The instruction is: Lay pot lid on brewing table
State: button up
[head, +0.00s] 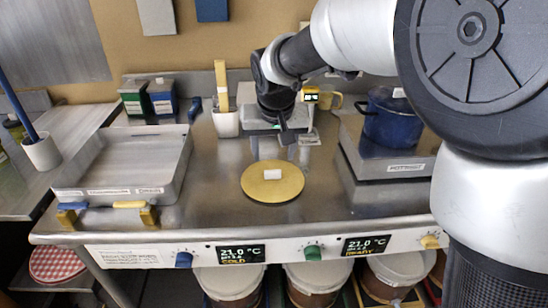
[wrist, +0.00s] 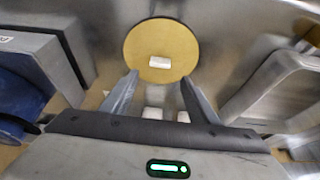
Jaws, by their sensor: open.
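The pot lid (head: 257,190) is a flat, round, brass-coloured disc with a small white block-like knob (head: 272,174) on top. It lies flat on the bare metal middle of the brewing table (head: 320,205). In the wrist view the lid (wrist: 142,38) is beyond my fingertips, with its knob (wrist: 160,62) roughly between their lines. My gripper (head: 287,135) is behind the lid in the head view, pointing down and apart from it. In the wrist view the two fingers of my gripper (wrist: 155,85) are spread with nothing between them.
A blue pot (head: 391,122) stands on a raised metal plate (head: 400,166) at the right. A metal tray (head: 125,190) takes up the left. A white holder (head: 226,122) with a wooden tool stands at the back. Lidded buckets (head: 315,278) stand underneath. The table around the lid is clear.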

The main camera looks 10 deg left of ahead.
jog(key=s+d+r+m, duration=0.1)
jog(key=s+d+r, duration=0.35)
jog(key=d, duration=0.35)
jog(key=s+d+r+m, duration=0.1)
jog(key=s+d+r, duration=0.35)
jog(key=d, duration=0.35)
jog(key=s+d+f, duration=0.1)
jog(key=s+d, duration=0.3)
jog(key=s, duration=0.3)
jog(key=s+d+f+m+t+h, duration=0.1)
jog(key=s+d, duration=0.4)
jog(key=s, duration=0.2)
jog(key=shift+f, duration=0.35)
